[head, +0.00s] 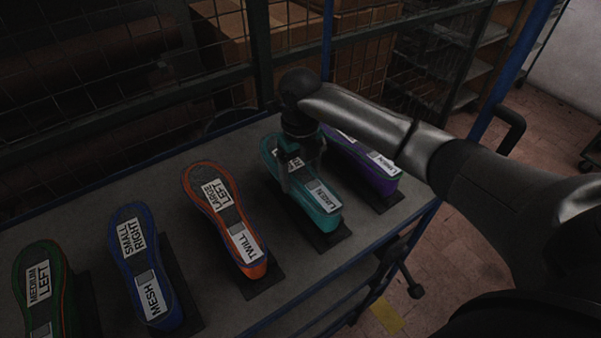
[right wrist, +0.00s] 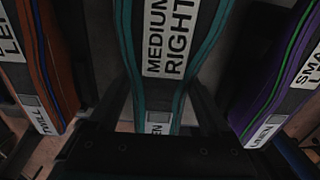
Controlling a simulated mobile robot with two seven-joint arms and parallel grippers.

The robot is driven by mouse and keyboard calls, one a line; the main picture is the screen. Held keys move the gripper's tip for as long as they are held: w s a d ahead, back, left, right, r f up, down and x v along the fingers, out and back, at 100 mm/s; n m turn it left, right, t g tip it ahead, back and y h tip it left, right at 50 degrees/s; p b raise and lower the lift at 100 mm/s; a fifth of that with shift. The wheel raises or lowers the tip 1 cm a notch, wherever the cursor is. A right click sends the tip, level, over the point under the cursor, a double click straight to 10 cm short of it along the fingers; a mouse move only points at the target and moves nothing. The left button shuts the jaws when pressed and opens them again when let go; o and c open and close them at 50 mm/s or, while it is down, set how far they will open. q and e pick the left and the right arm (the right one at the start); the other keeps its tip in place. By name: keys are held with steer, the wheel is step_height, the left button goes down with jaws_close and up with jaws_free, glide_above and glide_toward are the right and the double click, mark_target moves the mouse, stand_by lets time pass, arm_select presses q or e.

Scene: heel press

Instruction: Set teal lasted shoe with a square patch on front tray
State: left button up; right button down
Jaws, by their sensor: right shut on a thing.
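The teal lasted shoe (head: 325,221) lies on a dark pad on the grey shelf, between the orange and purple shoes. Its front label reads LINEN. In the right wrist view the teal shoe (right wrist: 122,35) has a MEDIUM RIGHT label, with a grey square patch (right wrist: 159,117) below it. My right gripper (head: 300,170) is over the middle of the teal shoe, shut on its sides. It hides part of the shoe's top in the head view. My left gripper is out of view. I cannot identify a front tray.
An orange shoe (head: 205,205), a blue shoe (head: 118,250) and a green shoe (head: 22,290) stand to the left. A purple shoe (head: 380,178) is close on the right. A mesh fence (head: 100,80) rises behind the shelf (head: 190,290).

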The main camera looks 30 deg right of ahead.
steer(key=shift+f+b, duration=0.4)
steer(key=shift+f, duration=0.05)
stand_by(0.3)
steer(key=shift+c, duration=1)
jaws_free()
steer(key=shift+o, duration=1)
steer(key=shift+f, duration=0.1)
step_height(320, 180, up, 15)
steer(key=shift+r, duration=0.2)
